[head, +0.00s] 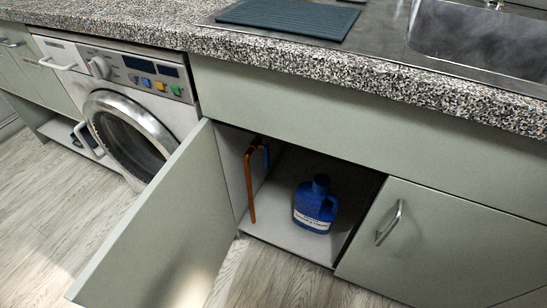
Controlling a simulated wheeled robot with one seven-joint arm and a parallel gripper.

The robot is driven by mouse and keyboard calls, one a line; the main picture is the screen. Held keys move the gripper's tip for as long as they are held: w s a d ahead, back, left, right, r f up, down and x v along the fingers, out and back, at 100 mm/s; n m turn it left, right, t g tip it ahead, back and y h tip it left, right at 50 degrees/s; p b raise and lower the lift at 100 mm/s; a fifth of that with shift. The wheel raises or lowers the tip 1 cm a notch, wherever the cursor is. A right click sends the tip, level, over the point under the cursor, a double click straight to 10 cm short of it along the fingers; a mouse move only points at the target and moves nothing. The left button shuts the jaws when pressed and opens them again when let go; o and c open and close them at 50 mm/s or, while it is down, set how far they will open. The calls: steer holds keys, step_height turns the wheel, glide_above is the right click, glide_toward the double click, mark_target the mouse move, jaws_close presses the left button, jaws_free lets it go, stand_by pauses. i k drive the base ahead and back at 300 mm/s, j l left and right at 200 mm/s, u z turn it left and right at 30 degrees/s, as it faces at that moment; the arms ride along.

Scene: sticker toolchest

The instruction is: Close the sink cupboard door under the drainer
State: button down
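The sink cupboard door (170,240) is a flat grey-green panel. It stands wide open, hinged at the left side of the cupboard opening and swung out toward me over the floor. The open cupboard (290,240) holds a blue jug (316,205) with a white label, standing upright on its floor. The dark drainer (288,18) lies on the worktop above. The door's handle does not show. My gripper is not in this view.
A white washing machine (128,95) stands left of the open door. A closed cupboard door (450,250) with a metal handle (389,222) is on the right. The speckled worktop edge (330,62) overhangs above. The wooden floor (45,215) at the left is clear.

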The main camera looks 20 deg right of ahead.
mark_target(169, 250)
steer(key=j+u, duration=0.1)
steer(key=u, duration=1.4)
steer(key=i+u, duration=0.3)
steer(key=i, duration=3.15)
steer(key=i+z, duration=0.45)
steer(key=i+j+z, duration=0.4)
steer(key=i, duration=0.2)
steer(key=z, duration=3.95)
steer(key=j, duration=0.1)
